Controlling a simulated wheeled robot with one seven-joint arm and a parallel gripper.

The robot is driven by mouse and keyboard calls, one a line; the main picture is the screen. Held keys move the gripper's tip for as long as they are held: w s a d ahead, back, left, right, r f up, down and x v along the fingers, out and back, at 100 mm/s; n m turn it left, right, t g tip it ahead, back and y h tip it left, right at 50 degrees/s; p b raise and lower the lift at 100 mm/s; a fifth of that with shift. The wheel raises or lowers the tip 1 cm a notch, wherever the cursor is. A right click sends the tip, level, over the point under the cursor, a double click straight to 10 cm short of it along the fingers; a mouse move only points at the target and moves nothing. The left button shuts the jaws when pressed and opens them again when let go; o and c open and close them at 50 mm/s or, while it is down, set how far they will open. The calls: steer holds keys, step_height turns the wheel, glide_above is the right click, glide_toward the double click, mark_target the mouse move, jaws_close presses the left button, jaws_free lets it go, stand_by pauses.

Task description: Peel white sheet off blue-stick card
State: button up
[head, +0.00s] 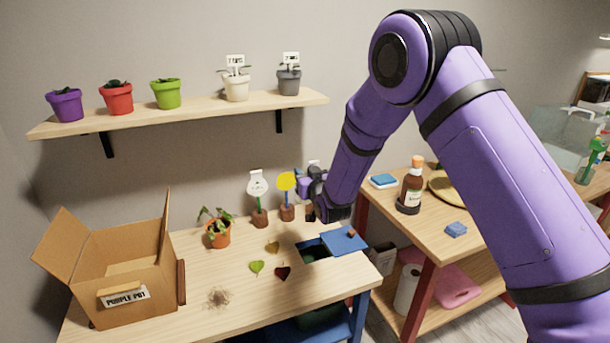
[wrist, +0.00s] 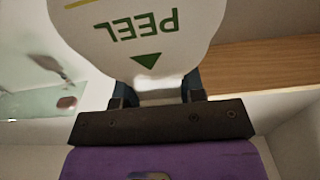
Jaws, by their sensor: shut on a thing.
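The blue-stick card (head: 286,182) stands upright in a small brown pot at the back of the table, and its round face shows yellow. My gripper (head: 306,174) is just to the right of it, shut on the white sheet. The white sheet (wrist: 150,35) fills the top of the wrist view, with green "PEEL" lettering and a green arrow, its lower end between my fingers (wrist: 155,92). In the head view, a small white patch above my gripper appears to be the sheet (head: 314,163); most of it is hidden.
A white-faced card on a green stick (head: 258,185) stands left of the yellow one. A potted plant (head: 219,233), loose leaves (head: 257,267) and an open cardboard box (head: 130,265) are on the table. A blue-lidded opening (head: 344,240) is at its right. A shelf (head: 190,114) holds several pots.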

steer(key=shift+s+r, duration=0.15)
steer(key=shift+s, duration=0.1)
step_height(320, 180, up, 9)
stand_by(1.5)
steer(key=shift+d, duration=0.1)
